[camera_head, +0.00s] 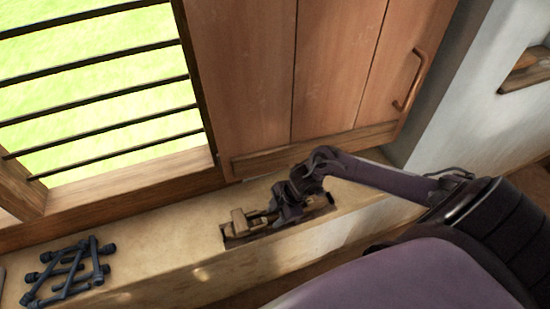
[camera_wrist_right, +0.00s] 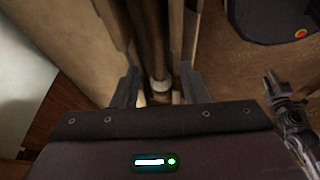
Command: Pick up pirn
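My right gripper (camera_head: 287,212) is at a narrow wooden holder (camera_head: 262,232) on the ledge, pointing down into it. In the right wrist view my right gripper (camera_wrist_right: 160,92) has its two dark fingers apart. Between them lies a brown rod with a pale ring (camera_wrist_right: 160,84), possibly a pirn, with wooden rails along both sides. I see gaps between the rod and the fingers, so it is not gripped. A pile of dark rods with knobbed ends (camera_head: 68,272) lies at the left of the ledge; I cannot tell whether these are pirns. My left gripper is not seen in the head view.
The pale ledge (camera_head: 165,235) is clear between the pile and the holder. Behind it are a barred window (camera_head: 95,90) and a wooden shutter (camera_head: 290,80) with a handle (camera_head: 412,85). A dark jointed thing (camera_wrist_right: 287,112) shows at right in the wrist view.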

